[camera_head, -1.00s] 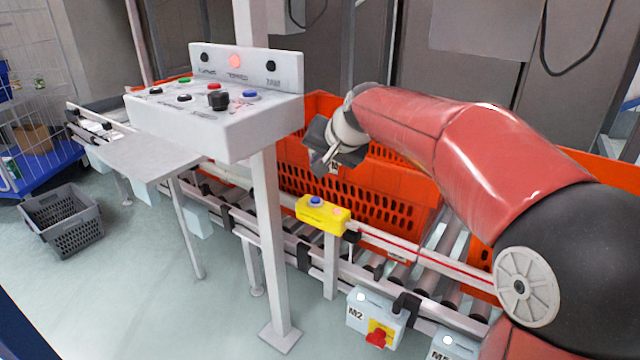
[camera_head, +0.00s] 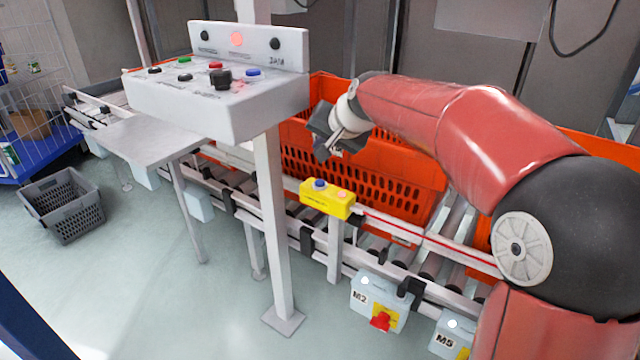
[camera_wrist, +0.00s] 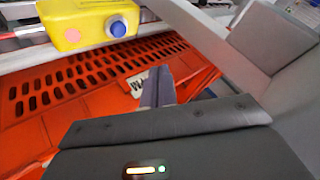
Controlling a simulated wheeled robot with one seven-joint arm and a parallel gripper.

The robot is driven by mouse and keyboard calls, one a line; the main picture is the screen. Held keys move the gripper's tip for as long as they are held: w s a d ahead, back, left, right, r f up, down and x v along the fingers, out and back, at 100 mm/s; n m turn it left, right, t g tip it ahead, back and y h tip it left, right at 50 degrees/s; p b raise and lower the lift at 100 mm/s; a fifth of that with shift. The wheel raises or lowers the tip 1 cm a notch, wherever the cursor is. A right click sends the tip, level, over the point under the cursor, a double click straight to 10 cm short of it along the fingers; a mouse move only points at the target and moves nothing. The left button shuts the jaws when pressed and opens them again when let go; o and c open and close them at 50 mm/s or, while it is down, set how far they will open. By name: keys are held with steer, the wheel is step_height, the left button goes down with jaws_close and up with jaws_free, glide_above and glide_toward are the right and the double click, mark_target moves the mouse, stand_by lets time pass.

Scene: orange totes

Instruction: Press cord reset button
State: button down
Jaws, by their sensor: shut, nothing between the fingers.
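A yellow button box (camera_head: 327,200) sits on a post at the conveyor's near side. It carries a blue button (camera_head: 320,184) and a pinkish lit button (camera_head: 342,194) on top. The box also shows at the upper left of the wrist view (camera_wrist: 88,22), with the blue button (camera_wrist: 118,28) and the pinkish one (camera_wrist: 72,35). No label reading "cord reset" is legible. My gripper (camera_head: 322,150) is shut and empty, above and behind the box in the head view, in front of the orange totes. Its closed fingers (camera_wrist: 157,88) are apart from the box.
A white control panel (camera_head: 180,103) with several buttons and a lit red lamp (camera_head: 237,39) stands left of my gripper on a post (camera_head: 275,230). Orange totes (camera_head: 395,168) stand on the roller conveyor behind. Switch boxes (camera_head: 375,300) hang low. A grey basket (camera_head: 65,205) lies on the floor.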

steer(key=b, duration=0.5)
glide_above(322, 189)
step_height(322, 189, down, 6)
steer(key=shift+f, duration=0.25)
steer(key=shift+f, duration=0.15)
stand_by(1.3)
steer(key=shift+f, duration=0.25)
steer(key=shift+f+b, duration=0.5)
steer(key=shift+b, duration=0.05)
stand_by(0.6)
stand_by(0.3)
steer(key=shift+r+p, duration=0.7)
steer(key=shift+r, duration=0.2)
steer(key=shift+r, duration=0.1)
step_height(322, 189, up, 5)
steer(key=p, duration=0.4)
